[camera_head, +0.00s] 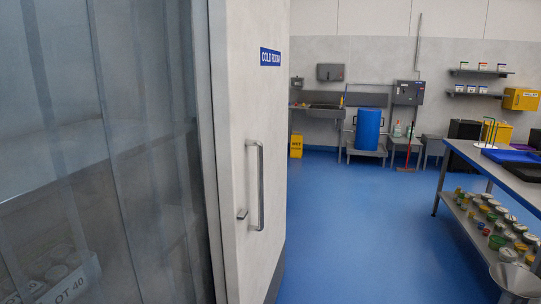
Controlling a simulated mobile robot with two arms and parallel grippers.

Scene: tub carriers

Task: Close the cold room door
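The cold room door (237,150) is a pale panel at centre left, close to me. It bears a blue "COLD ROOM" sign (270,57). An upright metal bar handle (260,185) is on its face, with a small latch-like piece (242,214) beside it. Left of the door, a clear strip curtain (110,130) hangs across the doorway, so the opening is uncovered there. Dim shapes and a label reading "LOT 40" (75,285) show behind the strips. Neither of my grippers is in view.
Blue floor (370,230) lies open right of the door. A workbench (465,150) with several tubs on its lower shelf stands at the right. A metal vessel (515,279) is at the bottom right. A blue barrel (368,130) and yellow wet-floor sign (296,146) stand at the back.

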